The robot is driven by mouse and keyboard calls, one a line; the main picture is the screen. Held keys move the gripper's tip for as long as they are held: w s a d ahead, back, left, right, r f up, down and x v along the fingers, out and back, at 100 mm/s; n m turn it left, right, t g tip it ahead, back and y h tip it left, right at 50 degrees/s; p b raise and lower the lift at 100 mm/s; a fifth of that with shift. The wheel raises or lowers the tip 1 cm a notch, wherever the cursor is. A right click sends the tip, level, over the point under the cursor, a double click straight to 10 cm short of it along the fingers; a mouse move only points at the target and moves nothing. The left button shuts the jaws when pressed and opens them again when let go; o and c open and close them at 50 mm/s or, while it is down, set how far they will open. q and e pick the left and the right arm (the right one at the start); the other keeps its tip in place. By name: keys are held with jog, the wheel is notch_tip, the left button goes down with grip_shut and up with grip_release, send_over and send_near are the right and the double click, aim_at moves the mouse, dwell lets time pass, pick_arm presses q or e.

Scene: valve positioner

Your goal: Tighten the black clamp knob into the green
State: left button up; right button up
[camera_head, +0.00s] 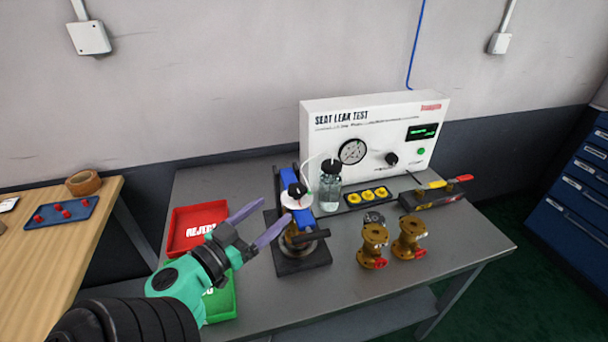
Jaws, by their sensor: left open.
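The black clamp knob (297,189) sits on top of the blue clamp fixture (305,219), above a white round disc (296,202). I cannot make out a green zone on the disc at this size. A brass-coloured valve body is partly visible below the disc, on the fixture's dark base (302,262). My left gripper (276,212) is open and empty, with its two purple fingers spread. It is to the left of the knob and lower in the picture, with its fingers pointing toward the fixture. My right gripper is not in view.
The white seat leak test panel (325,147) stands behind, with a gauge and its own black knob (391,158). A glass bottle (330,190) stands close right of the fixture. Two brass valves (374,245) stand farther right. A red reject tray (184,238) and green tray (222,303) lie left.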

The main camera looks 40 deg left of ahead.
aim_at(303, 185)
pick_arm(q)
jog(key=w+p, duration=0.3)
jog(key=w, duration=0.9)
jog(key=shift+r, duration=0.2)
jog(key=shift+w+d, duration=0.1)
jog(key=shift+w, duration=0.3)
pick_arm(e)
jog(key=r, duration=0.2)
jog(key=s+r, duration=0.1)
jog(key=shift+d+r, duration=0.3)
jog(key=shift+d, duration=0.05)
pick_arm(q)
jog(key=shift+f, duration=0.1)
jog(key=c, duration=1)
grip_shut()
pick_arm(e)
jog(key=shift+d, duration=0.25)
